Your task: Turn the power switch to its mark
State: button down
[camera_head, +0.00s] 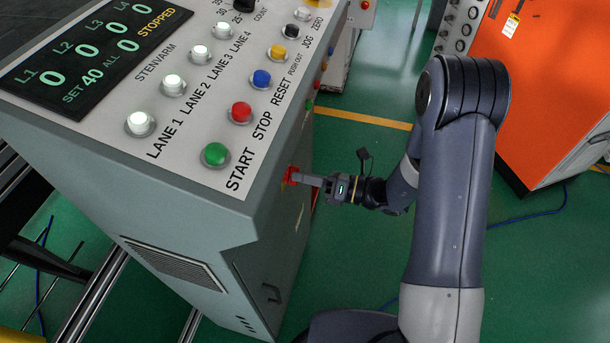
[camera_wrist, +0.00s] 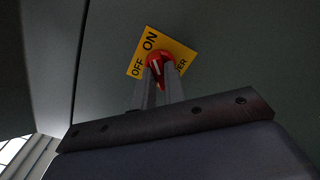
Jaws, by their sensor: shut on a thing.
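The power switch is a red knob (camera_wrist: 155,58) on a yellow plate (camera_wrist: 184,53) on the side of the grey machine. In the wrist view the plate reads OFF at its left corner and ON at the top, with part of another word at the right. My gripper (camera_wrist: 160,84) is shut on the red knob, one finger on each side. A pale line shows on the knob between the fingers, but which label it points at I cannot tell. In the head view the red knob (camera_head: 290,174) shows at the tip of my gripper (camera_head: 296,177), partly hidden by the fingers.
The machine's top panel (camera_head: 190,140) has START, STOP and RESET buttons, white lane buttons and a display (camera_head: 85,50) reading STOPPED. An orange cabinet (camera_head: 550,80) stands at the upper right. Green floor (camera_head: 345,245) is clear between the machine and my arm.

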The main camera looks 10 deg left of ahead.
jog(key=c, duration=1.5)
grip_release()
jog(key=shift+o, duration=0.2)
jog(key=shift+d, duration=0.1)
jog(key=d+b, duration=0.1)
jog(key=d, duration=0.9)
jog(key=shift+s+d+b, duration=0.3)
jog(key=shift+s+b, duration=0.1)
jog(key=shift+s, duration=0.05)
jog(key=a+p, duration=0.1)
jog(key=a, duration=0.9)
jog(key=shift+w+a+p, duration=0.35)
jog(key=shift+w+a, duration=0.05)
jog(key=shift+w, duration=0.05)
